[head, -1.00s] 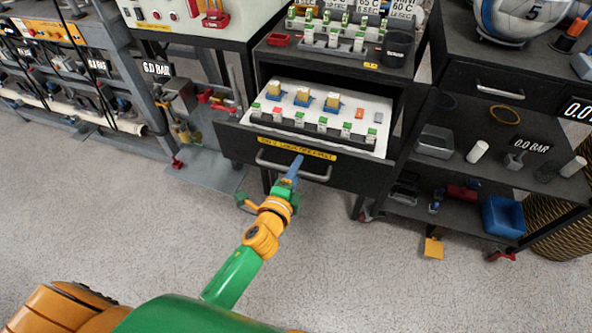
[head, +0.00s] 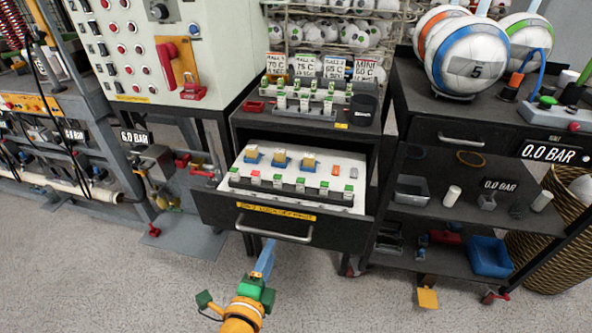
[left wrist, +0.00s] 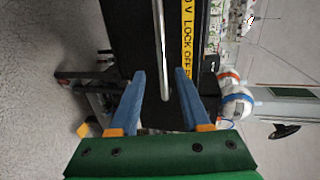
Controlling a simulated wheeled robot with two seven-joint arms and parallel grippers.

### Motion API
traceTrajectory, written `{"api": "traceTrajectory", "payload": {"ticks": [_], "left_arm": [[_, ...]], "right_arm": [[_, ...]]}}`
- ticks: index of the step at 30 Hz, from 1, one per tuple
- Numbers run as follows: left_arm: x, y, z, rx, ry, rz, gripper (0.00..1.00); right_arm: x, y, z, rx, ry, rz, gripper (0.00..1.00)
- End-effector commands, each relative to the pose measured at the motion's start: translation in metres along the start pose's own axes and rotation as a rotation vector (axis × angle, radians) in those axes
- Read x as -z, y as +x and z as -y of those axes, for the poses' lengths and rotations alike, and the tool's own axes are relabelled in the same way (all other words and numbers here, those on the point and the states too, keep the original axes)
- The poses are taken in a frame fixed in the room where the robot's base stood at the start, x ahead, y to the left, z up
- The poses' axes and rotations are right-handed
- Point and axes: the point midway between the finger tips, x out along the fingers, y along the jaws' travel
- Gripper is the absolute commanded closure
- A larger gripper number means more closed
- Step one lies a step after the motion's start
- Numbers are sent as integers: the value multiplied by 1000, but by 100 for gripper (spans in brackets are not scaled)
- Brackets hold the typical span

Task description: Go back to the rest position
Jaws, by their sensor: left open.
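My left gripper (head: 264,262) is in front of the open drawer, at the bottom of the head view. In the left wrist view its two blue fingers (left wrist: 158,88) are spread apart with nothing held between them. The drawer's metal handle (head: 274,232) lies just beyond the fingertips; in the left wrist view the handle (left wrist: 161,50) appears as a bar ahead, between the finger lines. I cannot tell the exact gap to it. My right gripper is not in view.
The pulled-out drawer (head: 215,207) holds several small blocks and labelled pieces. A shelf cart (head: 400,255) with a blue bin (head: 489,256) and balls (head: 468,55) stands at right. A control cabinet (head: 140,55) stands at left. The floor in front is clear.

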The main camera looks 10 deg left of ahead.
Motion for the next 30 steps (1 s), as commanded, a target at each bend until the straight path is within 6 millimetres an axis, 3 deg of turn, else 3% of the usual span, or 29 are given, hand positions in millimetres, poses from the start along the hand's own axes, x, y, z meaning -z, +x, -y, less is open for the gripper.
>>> {"api": "traceTrajectory", "payload": {"ticks": [2,5,7,9,12,15,18,20,30], "left_arm": [[0,1,-25,-70,-55,-3,53],[-3,-8,-106,-289,-248,20,53],[-8,-32,-177,-486,-439,90,53],[-16,-69,-241,-665,-632,208,53],[-30,-136,-311,-866,-877,436,53],[-41,-196,-351,-979,-1050,659,53],[-48,-234,-369,-1027,-1147,815,53],[-49,-246,-374,-1038,-1174,863,53],[-50,-251,-377,-1041,-1183,881,53]], "right_arm": [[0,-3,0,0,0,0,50],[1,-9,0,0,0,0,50],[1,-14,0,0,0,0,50],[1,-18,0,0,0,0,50],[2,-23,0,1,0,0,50],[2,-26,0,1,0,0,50],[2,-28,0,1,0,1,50],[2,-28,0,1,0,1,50],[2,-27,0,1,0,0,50]]}}
